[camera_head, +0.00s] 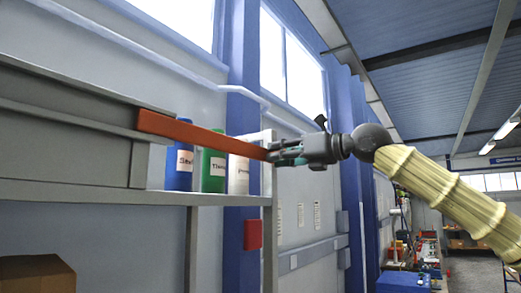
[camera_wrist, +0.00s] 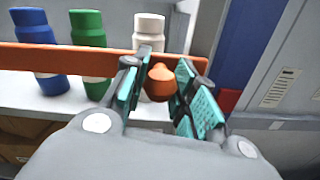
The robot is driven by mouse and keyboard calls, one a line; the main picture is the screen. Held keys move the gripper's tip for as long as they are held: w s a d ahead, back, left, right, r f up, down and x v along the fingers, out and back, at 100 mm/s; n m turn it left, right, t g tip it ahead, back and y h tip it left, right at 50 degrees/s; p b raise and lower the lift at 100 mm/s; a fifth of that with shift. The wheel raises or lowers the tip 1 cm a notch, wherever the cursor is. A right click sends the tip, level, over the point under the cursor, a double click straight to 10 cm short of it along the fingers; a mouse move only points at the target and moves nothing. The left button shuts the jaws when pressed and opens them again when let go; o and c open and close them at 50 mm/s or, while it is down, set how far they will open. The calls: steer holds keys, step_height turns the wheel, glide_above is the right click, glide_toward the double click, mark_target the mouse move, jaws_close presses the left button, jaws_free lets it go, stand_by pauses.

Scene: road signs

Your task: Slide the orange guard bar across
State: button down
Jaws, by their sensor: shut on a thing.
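The orange guard bar (camera_head: 203,137) runs across the front of a shelf in the head view, in front of several bottles. In the wrist view the bar (camera_wrist: 75,57) crosses the picture, with a round orange knob (camera_wrist: 161,82) on its face. My gripper (camera_head: 272,155) is at the bar's right end in the head view. In the wrist view my gripper (camera_wrist: 160,85) has its teal-padded fingers on both sides of the knob and is shut on it. The bar's left end meets a grey cabinet front (camera_head: 75,140).
Blue (camera_head: 179,168), green (camera_head: 213,172) and white (camera_head: 239,175) bottles stand on the shelf (camera_head: 180,198) behind the bar. A shelf post (camera_head: 270,225) stands at the right end. A cardboard box (camera_head: 36,273) sits below left. Open room lies right of the post.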

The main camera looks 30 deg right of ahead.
steer(key=shift+w+d, duration=0.15)
steer(key=shift+d, duration=0.15)
steer(key=shift+r, duration=0.1)
steer(key=c, duration=1.4)
jaws_free()
steer(key=o, duration=0.3)
steer(key=shift+d, duration=0.15)
steer(key=shift+w+d, duration=0.1)
steer(key=shift+d, duration=0.1)
